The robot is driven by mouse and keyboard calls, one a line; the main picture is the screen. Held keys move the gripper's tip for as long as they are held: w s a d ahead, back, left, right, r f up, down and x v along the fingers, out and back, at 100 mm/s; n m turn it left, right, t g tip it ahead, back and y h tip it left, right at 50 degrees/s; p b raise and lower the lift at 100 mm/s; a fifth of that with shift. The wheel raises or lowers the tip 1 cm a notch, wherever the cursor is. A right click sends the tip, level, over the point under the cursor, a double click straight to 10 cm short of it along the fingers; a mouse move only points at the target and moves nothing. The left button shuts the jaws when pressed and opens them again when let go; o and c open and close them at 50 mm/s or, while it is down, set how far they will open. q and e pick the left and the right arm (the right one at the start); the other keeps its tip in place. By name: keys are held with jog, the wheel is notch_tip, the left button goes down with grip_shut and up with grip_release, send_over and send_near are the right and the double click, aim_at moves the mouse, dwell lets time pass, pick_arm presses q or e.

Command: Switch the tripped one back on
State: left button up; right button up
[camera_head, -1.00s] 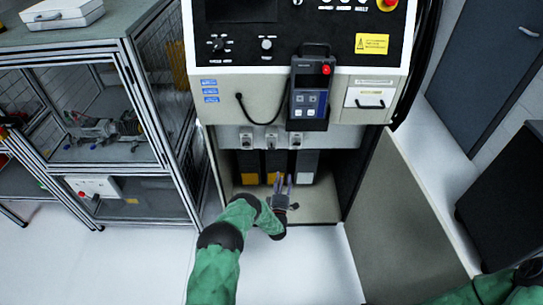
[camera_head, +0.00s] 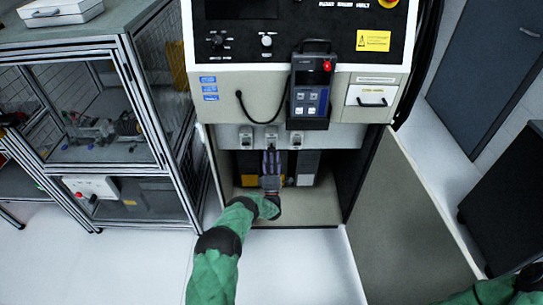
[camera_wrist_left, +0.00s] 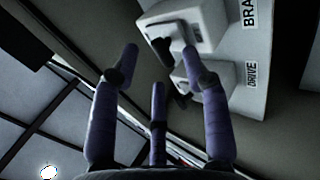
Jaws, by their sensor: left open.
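Three pale switch units sit in a row inside the open cabinet under the console: the left switch (camera_head: 246,137), the middle switch (camera_head: 271,139) and the right switch (camera_head: 295,139). My left gripper (camera_head: 271,155) is open, with purple fingers just below the middle switch. In the left wrist view two switch units with dark levers show, one by a label starting "BRA" (camera_wrist_left: 249,12) and one labelled "DRIVE" (camera_wrist_left: 252,74). The open fingers (camera_wrist_left: 160,50) hold nothing; one tip overlaps the switch by the "BRA" label. I cannot tell which lever is tripped. My right gripper is out of view.
The console (camera_head: 225,90) overhangs the cabinet and carries a handheld pendant (camera_head: 311,88) with a looped cable. The open door (camera_head: 405,215) stands at the right. A framed cage (camera_head: 115,150) stands close on the left. The floor (camera_head: 300,265) in front is clear.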

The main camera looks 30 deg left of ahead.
pick_arm(q)
jog(key=shift+x, duration=1.05)
grip_shut()
jog(key=shift+d+r+g+p, duration=0.1)
jog(key=shift+r+g+p, duration=0.2)
jog(key=shift+p, duration=0.35)
notch_tip(320, 180, up, 3)
jog(key=g+h+p, duration=0.2)
jog(key=p, duration=0.2)
jog(key=g+h+p, duration=0.1)
jog(key=g+p, duration=0.1)
jog(key=p, duration=0.3)
jog(key=shift+s+r+g+h, duration=0.1)
jog(key=shift+s+g+h, duration=0.1)
jog(key=shift+g+h, duration=0.2)
jog(key=shift+w+r+g+h+p, duration=0.1)
jog(key=shift+r+g+h+p, duration=0.1)
jog(key=shift+g+h+p, duration=0.4)
jog(key=shift+w+r+g+h+p, duration=0.1)
jog(key=shift+r+g+h+p, duration=0.15)
jog(key=shift+g+p, duration=0.6)
grip_release()
